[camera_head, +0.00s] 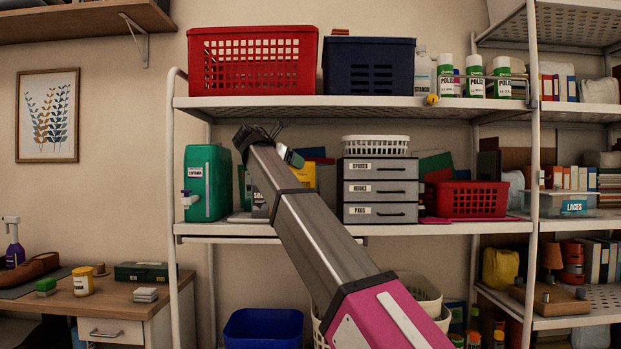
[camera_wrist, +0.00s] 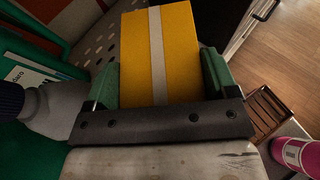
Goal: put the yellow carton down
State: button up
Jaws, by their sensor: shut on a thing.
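The yellow carton (camera_wrist: 178,55) with a pale stripe is between the two green fingers of my gripper (camera_wrist: 160,85) in the wrist view. My gripper is shut on it. In the head view a yellow patch of the carton (camera_head: 303,175) shows beyond my arm, at the middle shelf (camera_head: 440,227), left of the grey drawer unit. My arm hides most of it and the gripper's fingers. I cannot tell whether the carton touches the shelf. The perforated shelf surface (camera_wrist: 103,45) shows left of the carton in the wrist view.
A green container with a tap (camera_head: 207,183) stands left of my gripper. The grey drawer unit (camera_head: 380,191) stands right, with a white basket (camera_head: 376,145) on top. A red basket (camera_head: 466,198) is farther right. The upper shelf (camera_head: 350,104) runs above my arm.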

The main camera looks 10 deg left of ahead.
aim_at(308, 173)
jog(key=w+d, duration=0.1)
jog(key=w, duration=0.1)
jog(key=w+d, duration=0.2)
jog(key=w, duration=0.1)
jog(key=w+d, duration=0.1)
jog(key=w, duration=0.2)
jog(key=shift+d, duration=0.4)
jog(key=shift+f, duration=1.7)
jog(key=shift+s+f, duration=0.1)
jog(key=shift+f, duration=0.1)
jog(key=o, duration=1.6)
jog(key=shift+r, duration=0.1)
jog(key=shift+s+a+r, duration=0.15)
jog(key=shift+s, duration=0.05)
jog(key=v, duration=1.1)
jog(key=shift+s+a, duration=0.1)
jog(key=shift+s, duration=0.15)
